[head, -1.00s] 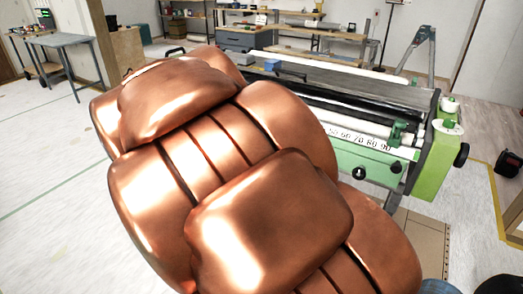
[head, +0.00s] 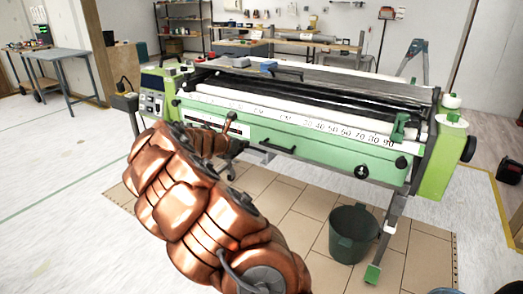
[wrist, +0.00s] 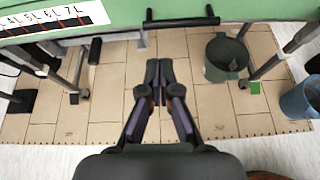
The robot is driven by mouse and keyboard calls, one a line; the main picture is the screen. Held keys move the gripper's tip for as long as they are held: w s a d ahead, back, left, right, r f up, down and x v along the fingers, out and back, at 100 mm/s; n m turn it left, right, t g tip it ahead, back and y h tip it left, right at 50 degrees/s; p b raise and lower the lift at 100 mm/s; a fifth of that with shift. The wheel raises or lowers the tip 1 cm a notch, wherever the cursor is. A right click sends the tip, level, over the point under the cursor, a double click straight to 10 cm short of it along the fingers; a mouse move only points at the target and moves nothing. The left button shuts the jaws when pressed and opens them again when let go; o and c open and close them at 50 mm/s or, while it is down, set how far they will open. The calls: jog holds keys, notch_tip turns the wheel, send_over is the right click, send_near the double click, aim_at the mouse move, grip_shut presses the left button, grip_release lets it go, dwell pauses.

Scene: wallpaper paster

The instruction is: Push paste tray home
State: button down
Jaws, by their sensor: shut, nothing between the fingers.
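The green wallpaper paster (head: 300,140) stands across the head view, with a white number scale along its front. I take the black bar handle (head: 281,150) low on its front to be the paste tray's handle; the tray body cannot be made out. The handle also shows near the top of the wrist view (wrist: 182,22). My gripper (wrist: 159,64) is shut and empty, with its fingertips below the handle in the picture and apart from it. In the head view my copper arm reaches up to the paster's left front and mostly hides the gripper.
A dark green bucket (head: 353,232) stands under the paster's right side on brown floor sheeting (head: 290,205). Paster legs (head: 389,235) stand nearby. A blue bucket (wrist: 300,100) is at the wrist view's right edge. Open floor lies at left.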

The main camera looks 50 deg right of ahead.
aim_at(265, 144)
jog(key=b+x, duration=0.1)
jog(key=x, duration=0.8)
jog(key=b+x, duration=0.1)
jog(key=x, duration=0.4)
jog(key=shift+w+d+f+b, duration=0.15)
jog(key=shift+w+f+b, duration=0.1)
jog(key=shift+w+b, duration=0.1)
